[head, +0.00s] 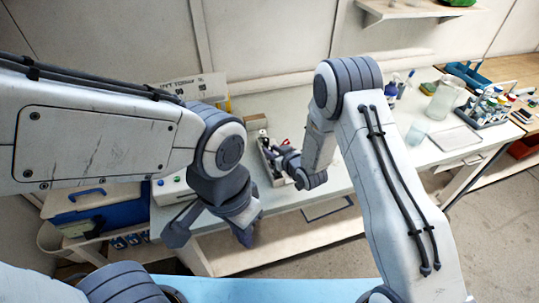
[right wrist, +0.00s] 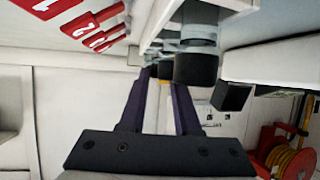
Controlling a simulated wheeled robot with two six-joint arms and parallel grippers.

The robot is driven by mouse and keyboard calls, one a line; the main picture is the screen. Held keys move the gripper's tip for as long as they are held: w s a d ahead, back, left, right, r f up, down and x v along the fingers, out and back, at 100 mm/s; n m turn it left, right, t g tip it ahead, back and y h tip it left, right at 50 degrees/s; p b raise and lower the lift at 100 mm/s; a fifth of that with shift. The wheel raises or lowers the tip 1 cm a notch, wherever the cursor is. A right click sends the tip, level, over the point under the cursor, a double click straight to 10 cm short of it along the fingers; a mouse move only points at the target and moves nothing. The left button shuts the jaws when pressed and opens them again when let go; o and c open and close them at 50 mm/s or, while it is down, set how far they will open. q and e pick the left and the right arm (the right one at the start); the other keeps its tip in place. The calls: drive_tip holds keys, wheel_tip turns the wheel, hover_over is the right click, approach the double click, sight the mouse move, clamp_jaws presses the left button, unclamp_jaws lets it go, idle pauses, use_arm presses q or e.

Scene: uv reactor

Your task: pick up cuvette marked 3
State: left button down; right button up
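A small rack (head: 268,163) with dark and red parts stands on the bench in the head view. My right gripper (head: 296,172) is at its right side, partly hiding it. In the right wrist view, red tags with white digits show at upper left. I read a tag marked 2 (right wrist: 80,28); the digits on the tags behind it are too small to read surely. Dark capped pieces (right wrist: 196,68) hang close beside the fingers. My right gripper (right wrist: 161,78) shows two fingers with a light gap between them. My left gripper (head: 210,238) is open and empty in front of the bench.
A white device with buttons (head: 174,188) and a blue box (head: 95,205) are at left. A glass jar (head: 445,98), a bottle rack (head: 487,107) and a pale tray (head: 456,139) are at right. Bench surface right of my right forearm is partly clear.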

clamp_jaws()
drive_tip(key=shift+r, duration=0.1)
